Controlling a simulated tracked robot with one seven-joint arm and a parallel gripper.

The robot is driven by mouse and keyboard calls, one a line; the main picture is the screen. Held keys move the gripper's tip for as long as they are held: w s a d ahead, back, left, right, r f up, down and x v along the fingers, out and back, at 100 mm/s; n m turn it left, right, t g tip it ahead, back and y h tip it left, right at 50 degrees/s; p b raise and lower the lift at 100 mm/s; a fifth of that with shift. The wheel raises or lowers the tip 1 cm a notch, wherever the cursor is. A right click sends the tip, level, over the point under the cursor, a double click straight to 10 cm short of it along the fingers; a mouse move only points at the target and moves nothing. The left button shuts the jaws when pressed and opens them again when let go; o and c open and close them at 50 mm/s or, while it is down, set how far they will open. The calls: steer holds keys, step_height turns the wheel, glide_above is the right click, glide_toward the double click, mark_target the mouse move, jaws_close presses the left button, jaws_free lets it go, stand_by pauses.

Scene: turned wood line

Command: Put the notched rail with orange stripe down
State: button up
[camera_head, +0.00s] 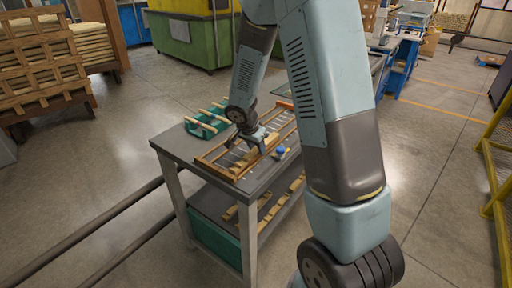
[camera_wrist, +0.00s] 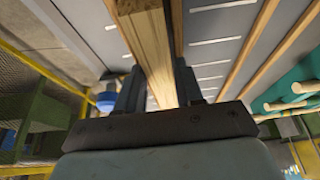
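My gripper (camera_head: 257,146) is low over the grey workbench (camera_head: 172,147), at a wooden frame with crossbars (camera_head: 211,162). In the wrist view, my gripper (camera_wrist: 160,85) has its two dark fingers on either side of a pale wooden rail (camera_wrist: 146,45) and appears shut on it. The rail also shows beside the fingers in the head view (camera_head: 246,159). I cannot make out its orange stripe or notches. I cannot tell whether the rail touches the surface below.
A teal tray with wooden dowels (camera_head: 200,131) stands left of the frame. Wooden pieces (camera_head: 272,212) lie on the lower shelf. A yellow railing (camera_head: 493,160) stands at the far right.

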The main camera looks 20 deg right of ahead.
steer(key=o, duration=0.3)
steer(key=v, duration=1.2)
steer(key=s+d+r+n+t+y, duration=0.1)
steer(key=s+r+n, duration=0.4)
steer(key=s+r, duration=0.3)
steer(key=s+d+r+n+t+y, duration=0.2)
steer(key=s+r+n, duration=0.3)
steer(key=s, duration=1.2)
step_height(320, 180, up, 4)
steer(key=shift+s+d+r+n+y, duration=0.2)
steer(key=shift+s+n+y, duration=0.1)
steer(key=shift+n, duration=0.1)
steer(key=shift+c, duration=0.4)
